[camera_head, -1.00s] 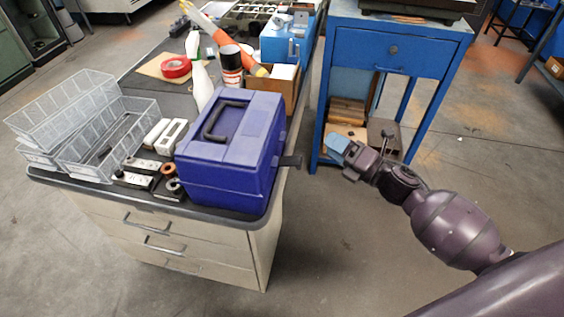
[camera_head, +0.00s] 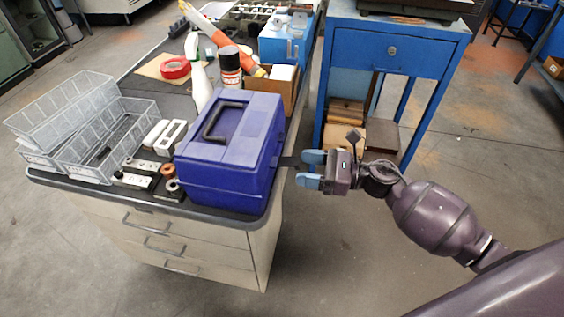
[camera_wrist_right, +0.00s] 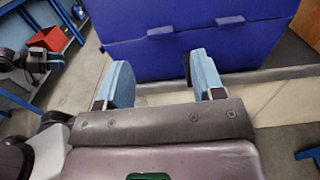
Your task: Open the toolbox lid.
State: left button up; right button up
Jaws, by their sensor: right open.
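The blue-purple toolbox (camera_head: 228,187) stands on the near end of the workbench. Its lid (camera_head: 252,120) is closed, with a dark handle (camera_head: 207,127) folded on top. My right gripper (camera_head: 309,169) is open just right of the toolbox, its light-blue fingers pointing at that side, with nothing between them. In the right wrist view the toolbox (camera_wrist_right: 190,48) fills the upper middle, showing a seam and two small latches, and the open fingers (camera_wrist_right: 163,78) point toward it. Contact cannot be told.
A blue table (camera_head: 385,45) stands behind. The floor at right is free.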

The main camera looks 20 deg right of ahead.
jog(key=shift+x, duration=3.1)
jog(key=shift+c, duration=0.3)
grip_shut()
jog(key=shift+r, duration=0.1)
